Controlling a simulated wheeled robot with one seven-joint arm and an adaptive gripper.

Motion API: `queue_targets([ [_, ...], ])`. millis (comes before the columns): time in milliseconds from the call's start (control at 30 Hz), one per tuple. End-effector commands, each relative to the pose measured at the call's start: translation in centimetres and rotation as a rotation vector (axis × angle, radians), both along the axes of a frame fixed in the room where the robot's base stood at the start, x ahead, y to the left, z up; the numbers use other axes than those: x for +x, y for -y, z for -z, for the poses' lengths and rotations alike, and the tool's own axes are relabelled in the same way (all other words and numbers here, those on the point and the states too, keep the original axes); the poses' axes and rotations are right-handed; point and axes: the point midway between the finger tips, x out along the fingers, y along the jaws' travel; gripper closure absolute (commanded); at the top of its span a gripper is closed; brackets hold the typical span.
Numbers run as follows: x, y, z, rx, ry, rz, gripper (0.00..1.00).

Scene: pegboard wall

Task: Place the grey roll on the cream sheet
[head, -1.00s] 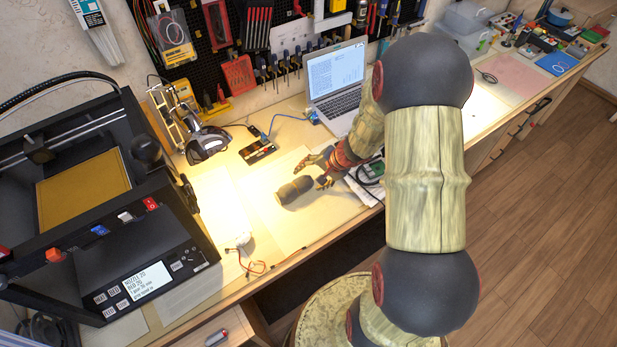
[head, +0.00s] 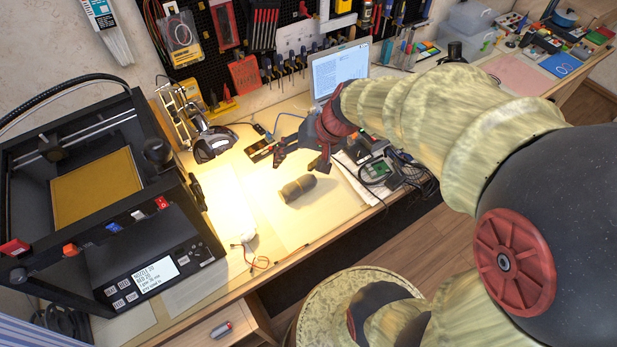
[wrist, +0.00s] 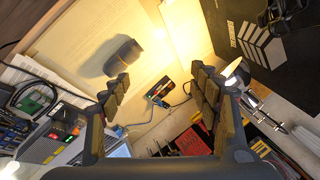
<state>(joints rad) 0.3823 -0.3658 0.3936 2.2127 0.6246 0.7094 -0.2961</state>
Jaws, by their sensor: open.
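The grey roll (head: 298,188) is a short dark cylinder with rounded ends. It lies on its side on the pale cream sheet (head: 293,226) on the workbench, with sheet showing around it. My gripper (head: 301,162) is open and empty, above and behind the roll, apart from it. In the wrist view the roll (wrist: 124,56) lies on the cream sheet (wrist: 85,28), beyond the left finger's tip. Both fingers of my gripper (wrist: 160,82) are spread, with only bench and background between them.
A black 3D printer (head: 110,215) fills the left of the bench. A lamp (head: 212,145) and laptop (head: 338,72) stand behind the sheet. A green circuit board (head: 376,170) with cables is to its right.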

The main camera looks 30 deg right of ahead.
Motion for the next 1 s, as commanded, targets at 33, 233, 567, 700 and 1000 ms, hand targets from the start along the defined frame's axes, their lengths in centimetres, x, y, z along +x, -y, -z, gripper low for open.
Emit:
queue_targets([
  [33,-1.6,-2.1,-2.6,-0.062,0.026,-0.09,0.38],
  [233,-8.8,-5.5,-8.6,-0.298,0.087,-0.322,0.38],
  [567,-13.4,-5.1,-11.6,-0.478,0.149,-0.413,0.38],
  [700,-13.4,-5.0,-11.6,-0.48,0.148,-0.413,0.38],
  [1000,-13.3,-5.0,-11.6,-0.479,0.148,-0.412,0.38],
])
